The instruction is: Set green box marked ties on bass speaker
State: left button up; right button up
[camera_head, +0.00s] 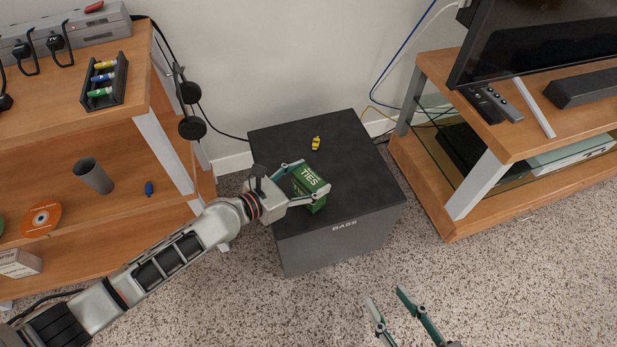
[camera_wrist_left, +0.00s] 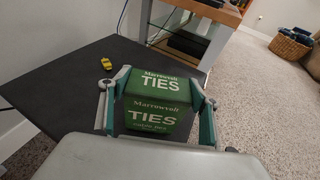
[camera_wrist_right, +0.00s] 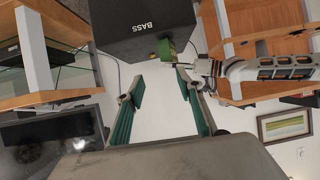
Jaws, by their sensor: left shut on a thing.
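The green box marked TIES (camera_head: 311,183) is at the top of the bass speaker (camera_head: 345,135), near its front edge. It also shows in the left wrist view (camera_wrist_left: 156,103). My left gripper (camera_head: 309,187) is shut on the box, with one finger on each side of it. I cannot tell whether the box's underside touches the speaker top. My right gripper (camera_head: 387,302) is open and empty, in front of the speaker and above the carpet.
A small yellow toy (camera_head: 316,143) lies on the speaker top behind the box. A wooden shelf (camera_head: 150,75) stands left with a hanging headset (camera_head: 190,110). A TV stand (camera_head: 440,85) stands right. Carpet (camera_head: 520,285) in front is clear.

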pick_arm(q)
jog(key=shift+s+f, duration=0.1)
jog(key=shift+f, duration=0.6)
jog(key=shift+r, duration=0.4)
jog(key=shift+f, duration=0.25)
jog(key=o, duration=1.5)
jog(key=shift+o, duration=0.2)
jog(key=shift+r, duration=0.1)
